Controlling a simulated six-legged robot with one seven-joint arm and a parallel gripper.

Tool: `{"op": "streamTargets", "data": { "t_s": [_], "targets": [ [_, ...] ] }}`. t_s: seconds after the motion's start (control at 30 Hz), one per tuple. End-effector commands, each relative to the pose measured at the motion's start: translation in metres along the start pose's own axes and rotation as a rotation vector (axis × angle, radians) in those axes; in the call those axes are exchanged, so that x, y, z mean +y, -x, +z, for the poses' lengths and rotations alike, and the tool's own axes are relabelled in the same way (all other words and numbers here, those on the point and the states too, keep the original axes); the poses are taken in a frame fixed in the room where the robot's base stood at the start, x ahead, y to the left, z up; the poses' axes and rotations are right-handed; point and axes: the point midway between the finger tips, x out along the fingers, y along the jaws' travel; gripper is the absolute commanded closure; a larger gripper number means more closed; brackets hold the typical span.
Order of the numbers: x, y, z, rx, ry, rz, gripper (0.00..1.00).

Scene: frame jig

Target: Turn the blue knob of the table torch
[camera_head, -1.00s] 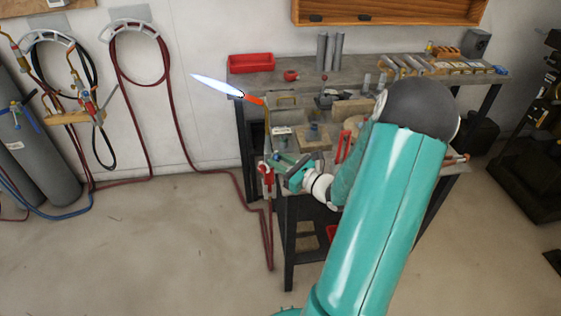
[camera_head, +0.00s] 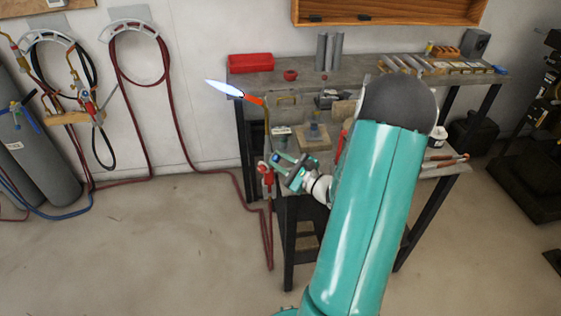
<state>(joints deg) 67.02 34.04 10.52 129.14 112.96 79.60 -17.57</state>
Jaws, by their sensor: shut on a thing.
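The lit table torch (camera_head: 267,120) stands at the left front corner of the workbench, its orange-hot tip (camera_head: 256,100) pointing up and left. A pale blue-white flame (camera_head: 225,88) comes from the tip. A red part (camera_head: 266,170) and red hose are at its lower end. My gripper (camera_head: 278,160) is at the torch's lower body, shut on the blue knob. The knob itself is hidden by the fingers and too small to make out.
The workbench (camera_head: 350,82) carries a red tray (camera_head: 250,63), grey cylinders (camera_head: 328,50) and several small parts. My arm covers much of its middle. Gas cylinders (camera_head: 35,145) and coiled hoses stand at the left wall. The floor in front is clear.

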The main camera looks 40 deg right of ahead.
Motion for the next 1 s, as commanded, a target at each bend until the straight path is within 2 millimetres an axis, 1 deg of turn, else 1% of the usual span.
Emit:
{"op": "streamTargets", "data": {
  "t_s": [0.27,0.3,0.4,0.67,0.77,0.87,1.0],
  "targets": [
    [0.000,0.000,0.000,-0.001,0.001,-0.001,0.99],
    [0.000,0.000,0.000,-0.001,0.001,0.000,0.73],
    [0.000,0.000,0.000,-0.001,0.001,0.000,0.55],
    [0.000,0.000,0.000,0.000,0.000,0.000,0.55],
    [-0.001,0.004,0.000,0.001,0.000,-0.001,0.55],
    [-0.001,0.015,-0.001,0.003,0.001,-0.001,0.55],
    [-0.001,0.042,-0.001,0.004,0.001,-0.003,0.55]
  ]
}}
